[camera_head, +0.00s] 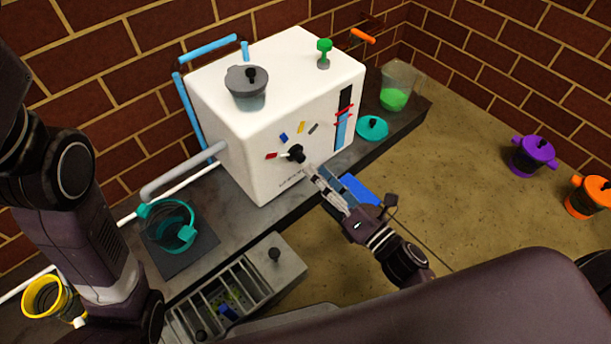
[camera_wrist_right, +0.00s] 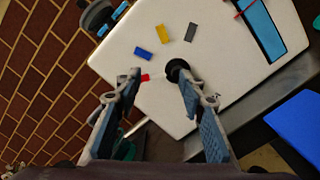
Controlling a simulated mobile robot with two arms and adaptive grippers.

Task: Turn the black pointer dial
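The black pointer dial (camera_head: 295,154) is on the front face of the white machine (camera_head: 265,150). Red, blue, yellow and grey marks fan around it, and its light pointer appears aimed at the red mark (camera_head: 271,156). My right gripper (camera_head: 312,173) is just in front of the dial, coming from the lower right. In the right wrist view its fingers (camera_wrist_right: 160,82) are spread apart with nothing held between them. The dial (camera_wrist_right: 177,70) appears at the right-hand fingertip, partly covered by it; contact cannot be told. My left arm shows at the left; its gripper is out of view.
A sectioned tray (camera_head: 215,295) lies in front.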

